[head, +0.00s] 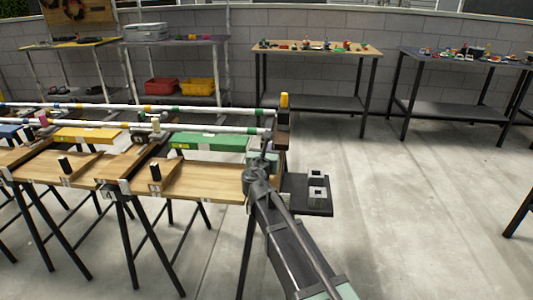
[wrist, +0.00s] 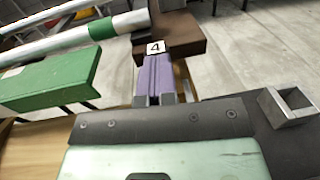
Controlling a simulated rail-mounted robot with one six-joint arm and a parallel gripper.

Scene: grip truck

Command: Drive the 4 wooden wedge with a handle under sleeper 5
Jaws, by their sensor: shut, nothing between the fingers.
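In the wrist view a dark brown block (wrist: 186,36) stands just beyond my gripper, with a tag marked 4 (wrist: 154,47) between the two. A dark block (head: 283,117) with a yellow upright handle (head: 284,100) stands at the right end of the pipes in the head view. My gripper (wrist: 155,75) is shut and empty, its purple fingers pointing at the tag; I cannot tell whether they touch it. A green bar (head: 210,141) lies beneath the pipes; it also shows in the wrist view (wrist: 55,80). I cannot read any sleeper number.
Wooden boards (head: 205,180) on trestles carry blocks with black handles (head: 155,172). White pipes (head: 200,115) run left of my gripper. A dark shelf (head: 305,205) with square metal sockets (head: 317,190) sits right of my arm. Tables (head: 315,50) stand behind.

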